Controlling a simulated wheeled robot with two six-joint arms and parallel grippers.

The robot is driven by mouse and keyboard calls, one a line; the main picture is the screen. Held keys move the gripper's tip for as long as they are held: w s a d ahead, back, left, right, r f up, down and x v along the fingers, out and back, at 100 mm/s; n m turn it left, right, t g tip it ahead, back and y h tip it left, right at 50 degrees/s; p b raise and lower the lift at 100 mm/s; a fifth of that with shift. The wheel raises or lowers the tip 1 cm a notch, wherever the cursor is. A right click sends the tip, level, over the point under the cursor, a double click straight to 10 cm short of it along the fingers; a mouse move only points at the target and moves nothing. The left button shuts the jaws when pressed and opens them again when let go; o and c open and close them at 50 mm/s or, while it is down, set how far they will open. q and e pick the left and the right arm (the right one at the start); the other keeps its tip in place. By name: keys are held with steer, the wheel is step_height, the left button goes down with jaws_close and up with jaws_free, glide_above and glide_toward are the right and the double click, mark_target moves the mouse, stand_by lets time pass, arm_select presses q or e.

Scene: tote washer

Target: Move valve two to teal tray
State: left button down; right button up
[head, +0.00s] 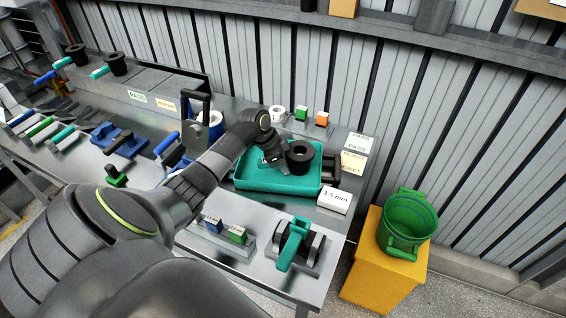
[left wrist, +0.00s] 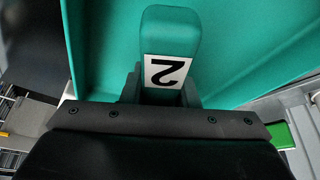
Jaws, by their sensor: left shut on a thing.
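Valve two is a black cylindrical body (head: 300,157) with a teal handle. In the left wrist view the handle (left wrist: 172,38) carries a white label with a black 2. My left gripper (head: 272,158) is shut on the handle and hides most of it in the head view. The teal tray (head: 250,183) lies on the steel bench; the valve is within its outline, toward the back right. The tray also fills much of the left wrist view (left wrist: 240,50). I cannot tell whether the valve touches the tray floor. My right gripper is not in view.
A white 1.5 mm block (head: 334,199) and a dark fixture stand right of the tray. A teal-handled clamp-like piece (head: 293,243) is in front. Two black valves (head: 115,64) stand at the back left. A green bucket (head: 408,222) sits on a yellow box (head: 384,270).

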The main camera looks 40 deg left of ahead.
arm_select(q)
steer(key=shift+f, duration=0.2)
stand_by(0.5)
jaws_free()
stand_by(0.6)
stand_by(0.4)
steer(key=shift+p+v, duration=4.5)
steer(key=shift+s+f, duration=0.15)
